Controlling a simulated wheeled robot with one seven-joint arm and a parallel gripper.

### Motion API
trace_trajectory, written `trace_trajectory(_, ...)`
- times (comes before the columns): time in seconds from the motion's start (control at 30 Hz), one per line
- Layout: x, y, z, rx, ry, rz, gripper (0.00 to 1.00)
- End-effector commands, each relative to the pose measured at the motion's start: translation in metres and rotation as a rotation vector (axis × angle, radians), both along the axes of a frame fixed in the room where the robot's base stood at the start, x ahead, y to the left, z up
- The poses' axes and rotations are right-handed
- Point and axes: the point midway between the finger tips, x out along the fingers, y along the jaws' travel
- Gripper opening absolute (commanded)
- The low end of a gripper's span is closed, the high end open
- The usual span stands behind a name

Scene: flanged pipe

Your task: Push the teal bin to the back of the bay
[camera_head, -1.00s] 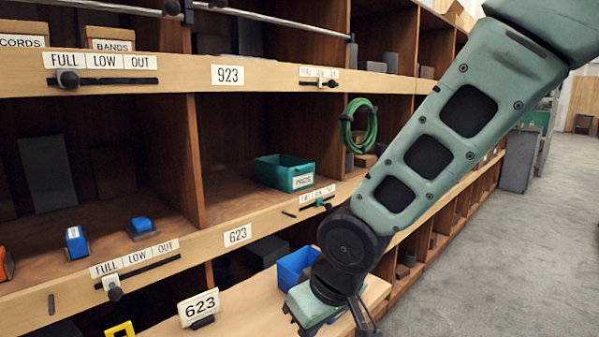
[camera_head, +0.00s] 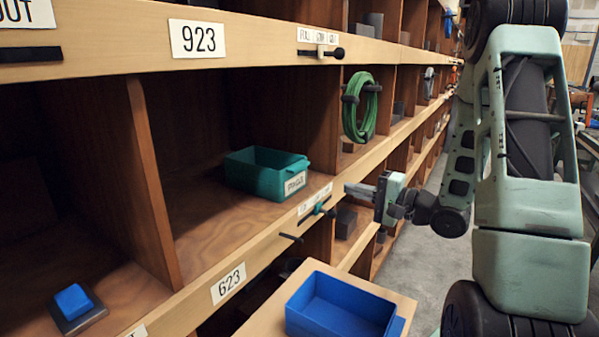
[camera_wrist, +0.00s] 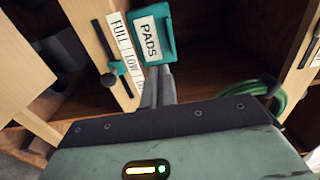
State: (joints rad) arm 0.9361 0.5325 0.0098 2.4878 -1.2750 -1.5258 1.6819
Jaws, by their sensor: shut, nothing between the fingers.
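The teal bin (camera_head: 268,173) sits in the bay (camera_head: 205,225) above the 623 label, close to its right divider, with bare bay floor in front. Its white front label reads PADS in the wrist view, where the bin (camera_wrist: 170,25) shows its front and a small tab. My gripper (camera_head: 350,188) is shut and empty, level with the shelf edge, right of the bin and apart from it in the head view. In the wrist view the shut fingertips (camera_wrist: 163,72) point at the bin's tab; whether they touch cannot be told.
A green hose coil (camera_head: 360,107) hangs on the divider right of the bay. A black slider rail with a teal knob (camera_head: 318,209) runs along the shelf edge. A blue open bin (camera_head: 340,306) stands on a lower wooden surface. A blue block (camera_head: 74,301) lies in the left bay.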

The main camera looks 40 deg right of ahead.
Motion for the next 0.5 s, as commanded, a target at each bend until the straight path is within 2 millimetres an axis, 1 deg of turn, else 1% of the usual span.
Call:
trace_trajectory(0.07,0.003,0.001,0.001,0.009,-0.004,0.002,0.0)
trace_trajectory(0.17,0.014,0.006,0.002,0.009,-0.004,0.006,0.0)
trace_trajectory(0.27,0.031,0.012,0.002,0.007,-0.004,0.007,0.0)
trace_trajectory(0.5,0.078,0.029,0.003,0.007,-0.004,0.007,0.0)
